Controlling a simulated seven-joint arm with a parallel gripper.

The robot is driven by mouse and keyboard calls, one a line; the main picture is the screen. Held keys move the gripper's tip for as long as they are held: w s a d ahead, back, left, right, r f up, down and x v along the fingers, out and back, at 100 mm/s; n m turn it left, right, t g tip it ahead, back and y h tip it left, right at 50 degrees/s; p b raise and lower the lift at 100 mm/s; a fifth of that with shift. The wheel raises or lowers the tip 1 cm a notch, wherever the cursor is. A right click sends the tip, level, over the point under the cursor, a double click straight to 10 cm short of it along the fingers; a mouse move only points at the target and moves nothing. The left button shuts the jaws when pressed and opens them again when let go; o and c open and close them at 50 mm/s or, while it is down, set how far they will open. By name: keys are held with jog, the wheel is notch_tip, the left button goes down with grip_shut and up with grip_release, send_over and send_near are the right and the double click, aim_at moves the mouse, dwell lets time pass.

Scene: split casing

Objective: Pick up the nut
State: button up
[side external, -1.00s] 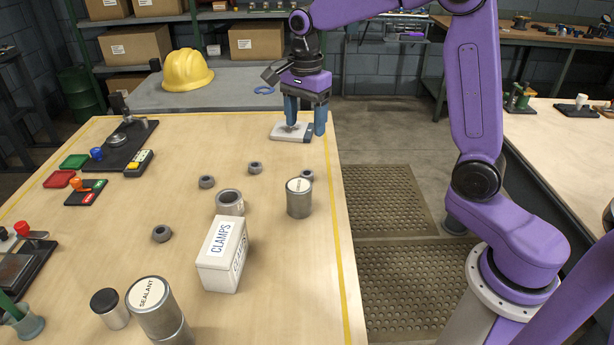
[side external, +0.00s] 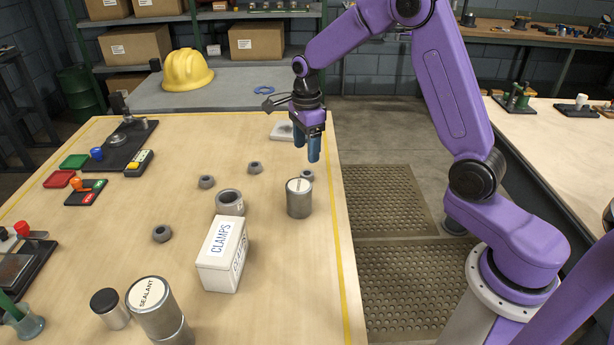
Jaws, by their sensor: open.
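Several small grey nuts lie apart on the wooden table: one (side external: 307,175) near the right edge behind a can, one (side external: 255,168) near the middle, one (side external: 207,182) left of that, and one (side external: 161,234) nearer the front. My gripper (side external: 307,154) points down with blue fingers, open and empty. It hangs above and slightly behind the right-hand nut. That nut is partly hidden by the can, and the exact height of the fingertips over it is hard to tell.
A labelled can (side external: 299,199) stands just in front of the right-hand nut. A larger grey ring (side external: 229,202), a white CLAMPS box (side external: 222,256) and a SEALANT can (side external: 158,310) stand nearer. A pale flat block (side external: 282,131) lies behind my gripper.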

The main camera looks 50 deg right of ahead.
aim_at(307, 176)
jog(key=shift+s+f, duration=0.15)
jog(key=shift+f, duration=3.55)
jog(key=c, duration=1.2)
